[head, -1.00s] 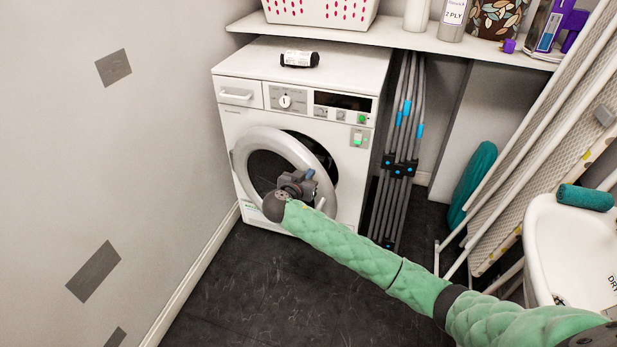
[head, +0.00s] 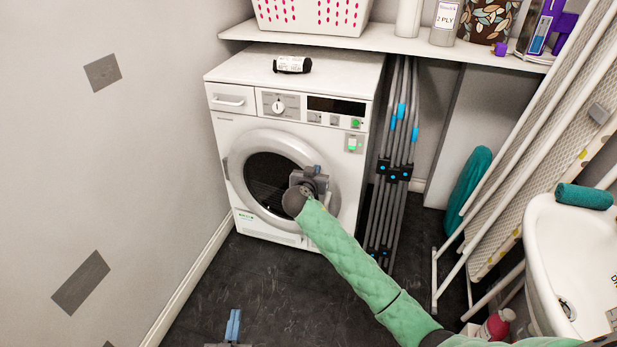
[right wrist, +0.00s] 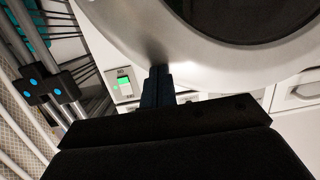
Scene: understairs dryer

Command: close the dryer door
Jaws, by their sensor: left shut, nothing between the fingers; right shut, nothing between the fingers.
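The white dryer (head: 222,135) stands against the back wall under a shelf. Its round door (head: 250,143), a pale ring with dark glass, looks flush or nearly flush with the front; a small gap cannot be ruled out. My right gripper (head: 312,172), on the green arm, is shut and empty at the right side of the door ring. In the right wrist view, its closed fingertips (right wrist: 158,78) meet or nearly meet the door rim (right wrist: 125,32). My left gripper (head: 234,322) is shut and empty, low at the bottom edge of the head view, well away from the door.
A folded grey rack (head: 392,165) stands right of the dryer. Ironing boards and a white basin (head: 575,250) fill the right side. The left wall is close; the dark floor in front is clear.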

